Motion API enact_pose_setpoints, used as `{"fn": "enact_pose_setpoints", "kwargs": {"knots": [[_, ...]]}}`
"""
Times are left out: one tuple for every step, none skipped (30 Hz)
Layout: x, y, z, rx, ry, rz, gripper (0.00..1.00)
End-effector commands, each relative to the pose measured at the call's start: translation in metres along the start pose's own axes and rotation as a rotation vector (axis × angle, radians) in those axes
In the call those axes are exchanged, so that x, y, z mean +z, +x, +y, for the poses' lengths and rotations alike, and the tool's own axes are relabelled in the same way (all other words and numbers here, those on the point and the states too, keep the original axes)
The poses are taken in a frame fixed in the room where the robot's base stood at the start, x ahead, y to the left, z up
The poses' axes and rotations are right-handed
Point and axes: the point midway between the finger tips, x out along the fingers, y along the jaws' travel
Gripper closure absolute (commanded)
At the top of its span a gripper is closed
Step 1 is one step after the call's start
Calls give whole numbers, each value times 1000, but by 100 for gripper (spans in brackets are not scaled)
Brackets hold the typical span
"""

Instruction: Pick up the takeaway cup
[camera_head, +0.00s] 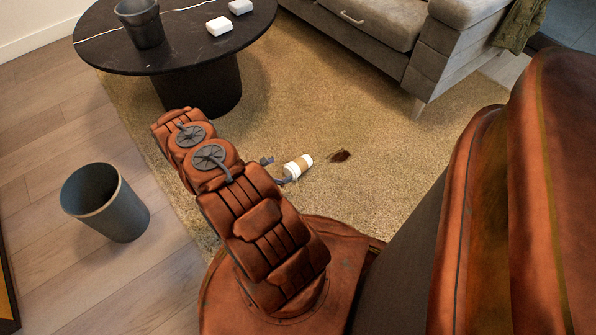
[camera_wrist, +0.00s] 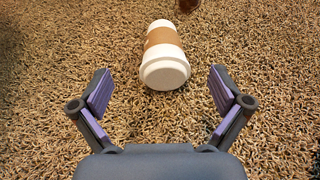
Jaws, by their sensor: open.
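The takeaway cup (camera_head: 297,167) is white with a brown sleeve and lies on its side on the shag rug. In the wrist view the cup (camera_wrist: 164,55) lies just beyond the fingertips, with one white end facing me. My gripper (camera_wrist: 160,85) is open and empty, its two purple-padded fingers spread wider than the cup, one toward each side of it. In the head view my gripper (camera_head: 273,171) is low over the rug, just left of the cup and partly hidden by my arm.
A round black table (camera_head: 180,50) carries a dark container (camera_head: 142,25) and white boxes (camera_head: 219,26). A grey bin (camera_head: 118,212) stands on the wood floor at left. A grey sofa (camera_head: 390,40) is at the back.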

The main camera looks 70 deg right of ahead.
Motion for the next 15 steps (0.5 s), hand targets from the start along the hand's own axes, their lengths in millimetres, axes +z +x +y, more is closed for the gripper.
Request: {"fn": "enact_pose_setpoints", "kwargs": {"knots": [[-16,8,-6,4,-16,4,0],[-20,10,-8,6,-22,5,0],[-26,13,-10,10,-30,8,0],[-29,15,-11,12,-35,9,0],[-31,16,-13,14,-40,10,0],[-34,18,-14,15,-44,11,0],[-35,19,-15,15,-46,11,0],[-36,21,-15,15,-47,11,0],[-37,24,-15,15,-47,11,0],[-37,27,-15,16,-47,11,0],[-37,30,-15,15,-47,10,0],[-37,34,-15,14,-46,9,0],[-37,37,-15,14,-46,9,0],[-36,40,-14,15,-46,9,0],[-36,43,-14,14,-46,9,0]]}}
